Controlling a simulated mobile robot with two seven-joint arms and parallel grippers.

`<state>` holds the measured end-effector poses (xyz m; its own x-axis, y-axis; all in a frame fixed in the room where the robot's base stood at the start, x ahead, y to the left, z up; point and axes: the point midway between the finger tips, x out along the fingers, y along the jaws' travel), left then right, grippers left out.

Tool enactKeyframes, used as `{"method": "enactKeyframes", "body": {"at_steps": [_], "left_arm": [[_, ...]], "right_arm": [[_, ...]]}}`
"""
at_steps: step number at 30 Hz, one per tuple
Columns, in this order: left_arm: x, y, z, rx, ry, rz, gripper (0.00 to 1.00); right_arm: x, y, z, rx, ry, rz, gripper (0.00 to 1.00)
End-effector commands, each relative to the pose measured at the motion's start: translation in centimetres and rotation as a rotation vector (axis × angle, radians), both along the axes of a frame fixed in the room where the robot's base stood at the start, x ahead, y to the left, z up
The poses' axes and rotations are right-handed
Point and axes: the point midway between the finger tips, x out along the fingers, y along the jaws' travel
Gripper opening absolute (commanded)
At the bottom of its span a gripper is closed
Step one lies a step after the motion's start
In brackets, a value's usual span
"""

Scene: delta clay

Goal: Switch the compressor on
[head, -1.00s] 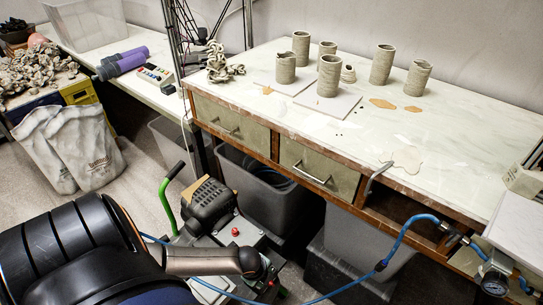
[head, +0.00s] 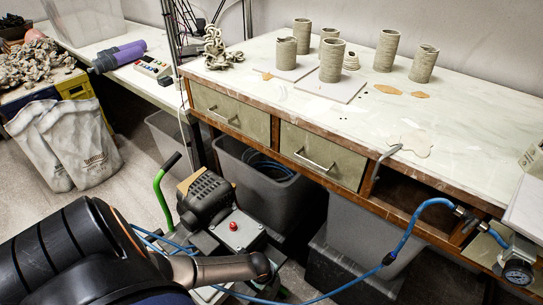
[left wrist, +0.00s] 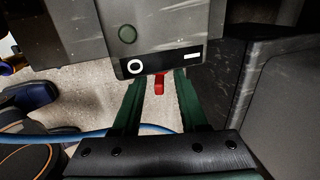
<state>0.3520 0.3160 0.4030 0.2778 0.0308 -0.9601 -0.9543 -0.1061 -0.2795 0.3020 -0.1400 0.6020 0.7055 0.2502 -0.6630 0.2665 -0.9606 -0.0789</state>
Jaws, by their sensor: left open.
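The compressor (head: 206,200) stands on the floor in front of the workbench. It has a dark ribbed motor, a green handle and a grey box with a red knob (head: 233,226) on top. In the left wrist view a dark grey housing (left wrist: 165,40) carries a round green button and a black-and-white label strip. A small red switch (left wrist: 159,86) sticks out below the strip. My left gripper (left wrist: 158,79) is open, its dark green fingers on either side of the red switch, apparently not closed on it. In the head view my left arm hides the gripper. My right gripper is not in view.
A blue hose (head: 345,286) runs from the compressor to a pressure gauge (head: 518,272) at the right. Grey bins (head: 262,187) stand under the workbench (head: 460,120), which holds clay cylinders. Floor is clear between sacks and compressor.

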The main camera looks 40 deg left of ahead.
Motion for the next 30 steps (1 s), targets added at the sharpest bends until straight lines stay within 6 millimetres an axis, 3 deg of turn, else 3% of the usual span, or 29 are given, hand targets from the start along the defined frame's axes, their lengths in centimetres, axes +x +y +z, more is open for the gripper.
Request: {"method": "enactKeyframes", "body": {"at_steps": [5,16,30], "left_arm": [[0.01,-0.01,0.05,0.000,0.000,0.000,0.42],[0.00,0.02,0.06,0.000,0.000,0.000,0.01],[0.01,0.05,0.07,0.001,0.002,0.000,0.00]], "right_arm": [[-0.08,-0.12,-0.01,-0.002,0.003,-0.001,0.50],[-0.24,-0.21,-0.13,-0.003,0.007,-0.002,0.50],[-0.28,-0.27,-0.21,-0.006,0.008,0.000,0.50]]}}
